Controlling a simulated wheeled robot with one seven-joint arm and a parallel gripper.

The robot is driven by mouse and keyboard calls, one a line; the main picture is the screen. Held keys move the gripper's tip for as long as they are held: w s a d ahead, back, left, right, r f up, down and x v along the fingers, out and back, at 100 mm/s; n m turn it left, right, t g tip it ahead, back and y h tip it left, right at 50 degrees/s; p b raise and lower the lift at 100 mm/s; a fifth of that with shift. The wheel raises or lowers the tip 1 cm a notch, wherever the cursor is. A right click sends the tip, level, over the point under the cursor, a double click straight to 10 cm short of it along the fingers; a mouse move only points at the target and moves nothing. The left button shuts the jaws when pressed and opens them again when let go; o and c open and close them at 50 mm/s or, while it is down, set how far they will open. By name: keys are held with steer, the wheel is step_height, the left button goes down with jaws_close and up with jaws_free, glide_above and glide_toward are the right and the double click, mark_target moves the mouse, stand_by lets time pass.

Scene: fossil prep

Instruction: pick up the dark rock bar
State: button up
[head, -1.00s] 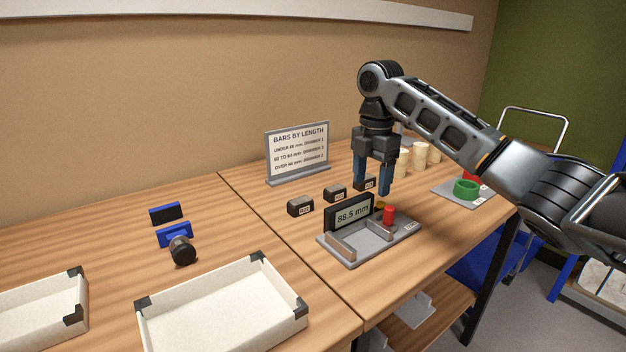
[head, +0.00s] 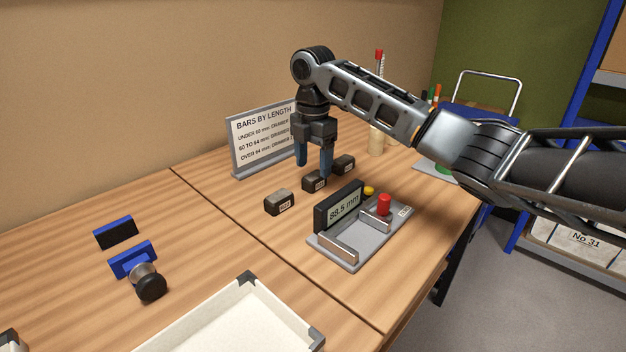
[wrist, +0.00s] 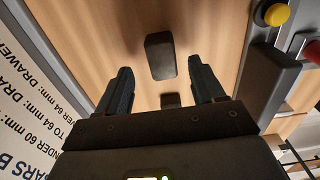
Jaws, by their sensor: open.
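In the wrist view one dark bar (wrist: 160,56) lies beyond the open fingertips (wrist: 160,72). Another bar (wrist: 170,100) shows between the fingers, partly hidden by the gripper body.
A measuring station (head: 350,246) reading 88.5 mm, with red and yellow buttons, stands just in front of the bars. A sign (head: 262,137) stands behind them. Bare table lies left of the bars.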

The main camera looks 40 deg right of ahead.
mark_target(314, 175)
steer(key=shift+s+f, duration=0.15)
steer(key=shift+f, duration=1.65)
steer(key=c, duration=1.2)
steer(key=shift+r, duration=0.15)
steer(key=shift+c, duration=0.2)
